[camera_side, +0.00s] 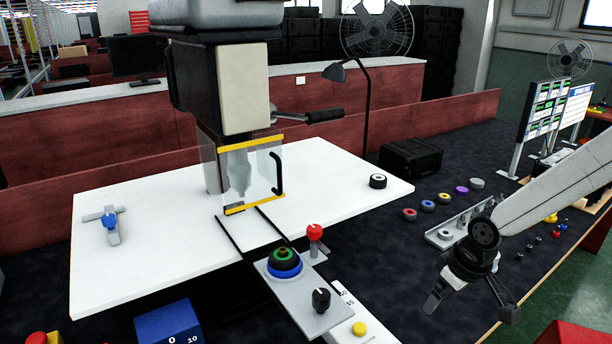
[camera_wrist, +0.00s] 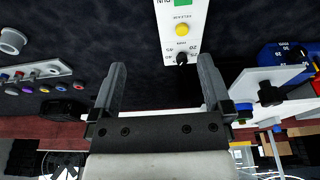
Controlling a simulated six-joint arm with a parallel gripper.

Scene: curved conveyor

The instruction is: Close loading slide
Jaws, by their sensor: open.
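The loading slide (camera_side: 303,302) is a grey plate on two dark rails, standing out in front of the press. In the wrist view, the plate (camera_wrist: 252,84) with a black knob (camera_wrist: 270,95) seems to show at the right. My gripper (camera_side: 470,306) is open and empty, to the right of the slide and apart from it. Its spread fingers (camera_wrist: 162,66) show in the wrist view.
A clear guard with yellow edges and a black handle (camera_side: 278,173) covers the press front. A white control panel with a yellow button (camera_side: 359,328) lies beside the slide. A blue box (camera_side: 168,323) stands at front left. Coloured rings and a grey rack (camera_side: 452,232) lie at right.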

